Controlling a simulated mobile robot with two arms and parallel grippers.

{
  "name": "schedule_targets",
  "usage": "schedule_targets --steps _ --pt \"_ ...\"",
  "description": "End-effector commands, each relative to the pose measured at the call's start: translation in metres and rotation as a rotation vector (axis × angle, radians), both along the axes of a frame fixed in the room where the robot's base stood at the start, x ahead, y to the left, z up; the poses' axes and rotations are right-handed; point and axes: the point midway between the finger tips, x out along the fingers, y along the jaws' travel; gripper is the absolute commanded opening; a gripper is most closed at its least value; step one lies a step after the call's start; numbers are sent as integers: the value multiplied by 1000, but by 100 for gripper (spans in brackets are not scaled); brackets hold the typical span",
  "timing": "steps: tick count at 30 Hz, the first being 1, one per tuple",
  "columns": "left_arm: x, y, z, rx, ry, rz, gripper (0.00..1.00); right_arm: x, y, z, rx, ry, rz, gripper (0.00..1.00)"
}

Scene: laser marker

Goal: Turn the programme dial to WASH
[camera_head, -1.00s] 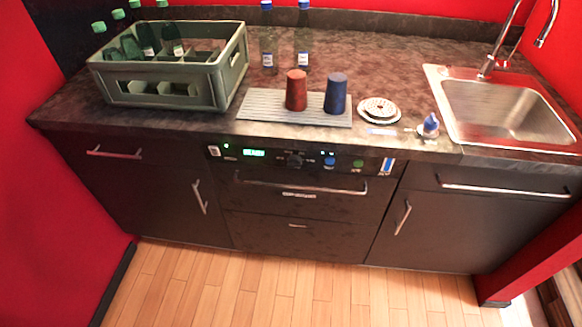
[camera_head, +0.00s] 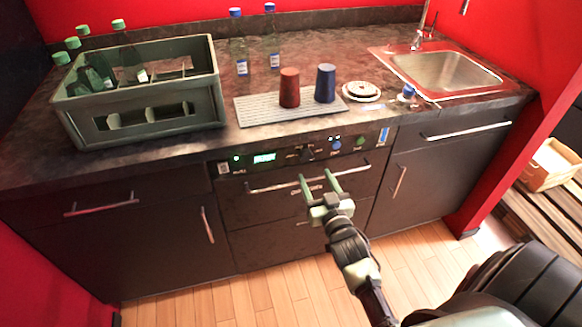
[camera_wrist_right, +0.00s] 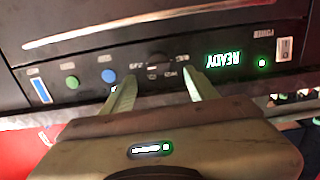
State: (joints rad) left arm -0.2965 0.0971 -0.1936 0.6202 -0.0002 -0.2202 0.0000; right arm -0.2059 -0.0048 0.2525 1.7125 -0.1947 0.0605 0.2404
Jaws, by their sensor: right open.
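The programme dial (camera_head: 306,153) is a small dark knob on the black control panel under the worktop's front edge. In the right wrist view, where the panel appears upside down, the dial (camera_wrist_right: 158,62) sits between the fingertips' directions, with small white labels around it. Its pointer's setting is too small to tell. My right gripper (camera_head: 316,176) is open and empty, in front of the panel and just below the dial in the head view. Its two pale green fingers (camera_wrist_right: 158,74) reach toward the dial, apparently not touching it. My left gripper is not in view.
The panel has a green display (camera_wrist_right: 223,60) reading READY, a blue button (camera_head: 335,145) and a green button (camera_head: 359,141). A bar handle (camera_head: 270,186) runs below it. A bottle crate (camera_head: 150,115), a red cup (camera_head: 289,88) and a blue cup (camera_head: 325,83) stand on the worktop.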

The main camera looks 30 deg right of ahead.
Motion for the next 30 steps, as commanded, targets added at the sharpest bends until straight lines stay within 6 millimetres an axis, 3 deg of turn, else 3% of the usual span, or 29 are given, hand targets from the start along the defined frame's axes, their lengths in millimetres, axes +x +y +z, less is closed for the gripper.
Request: schedule_targets --steps 6,13,18,26,30 --pt "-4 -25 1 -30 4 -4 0 30 -7 3 0 -4 0 58" --pt "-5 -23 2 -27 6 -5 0 63 -15 2 -1 -3 1 58" --pt "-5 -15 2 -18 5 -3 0 73 -17 1 0 -1 1 58" --pt "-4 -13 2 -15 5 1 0 74 -17 0 0 0 1 58" --pt "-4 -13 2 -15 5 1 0 74 -17 0 0 0 1 19"
